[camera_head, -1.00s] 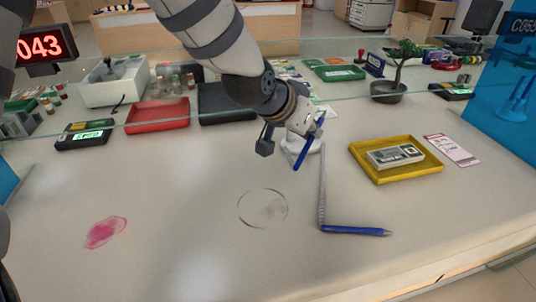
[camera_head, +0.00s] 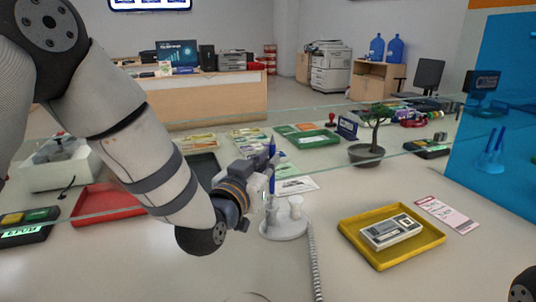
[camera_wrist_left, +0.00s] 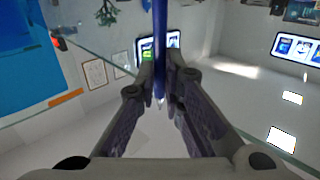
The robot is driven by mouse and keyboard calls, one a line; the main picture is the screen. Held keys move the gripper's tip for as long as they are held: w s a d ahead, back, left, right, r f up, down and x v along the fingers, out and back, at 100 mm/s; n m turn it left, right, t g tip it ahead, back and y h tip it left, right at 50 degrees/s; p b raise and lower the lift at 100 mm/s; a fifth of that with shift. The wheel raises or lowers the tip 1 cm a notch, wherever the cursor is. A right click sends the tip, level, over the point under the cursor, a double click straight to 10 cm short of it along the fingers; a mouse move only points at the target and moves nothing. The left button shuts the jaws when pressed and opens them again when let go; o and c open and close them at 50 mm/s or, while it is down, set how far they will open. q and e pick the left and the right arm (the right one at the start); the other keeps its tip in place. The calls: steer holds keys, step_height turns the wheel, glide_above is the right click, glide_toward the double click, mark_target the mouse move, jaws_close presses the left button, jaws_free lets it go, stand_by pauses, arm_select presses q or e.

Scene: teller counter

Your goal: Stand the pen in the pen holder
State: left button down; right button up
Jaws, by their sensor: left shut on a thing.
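My left gripper (camera_head: 266,168) is shut on a blue pen (camera_head: 271,186) and holds it roughly upright. The pen also shows in the left wrist view (camera_wrist_left: 160,45), gripped between the two fingers (camera_wrist_left: 164,88). The white pen holder (camera_head: 285,230) stands on the counter just below the gripper, a round base with a small cup on it. The pen's lower end is close above the left part of the holder; I cannot tell whether it touches or has entered an opening. A grey coiled cord (camera_head: 314,262) runs beside the holder. My right gripper is not in view.
A yellow tray (camera_head: 378,261) with a grey device (camera_head: 391,231) lies at the right, beside a pink-and-white slip (camera_head: 446,214). A glass screen crosses behind the holder, with a potted plant (camera_head: 367,153) near it. A red tray (camera_head: 105,203) is at the left.

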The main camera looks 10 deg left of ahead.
arm_select(q)
steer(key=shift+f+b, duration=0.85)
steer(key=shift+f, duration=2.25)
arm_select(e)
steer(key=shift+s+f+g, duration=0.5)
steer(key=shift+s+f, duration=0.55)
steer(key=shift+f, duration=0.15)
arm_select(q)
steer(key=c, duration=1.6)
jaws_free()
steer(key=shift+c, duration=0.2)
glide_toward(271, 183)
steer(key=s, duration=0.4)
steer(key=shift+a, duration=0.4)
steer(key=shift+f, duration=0.1)
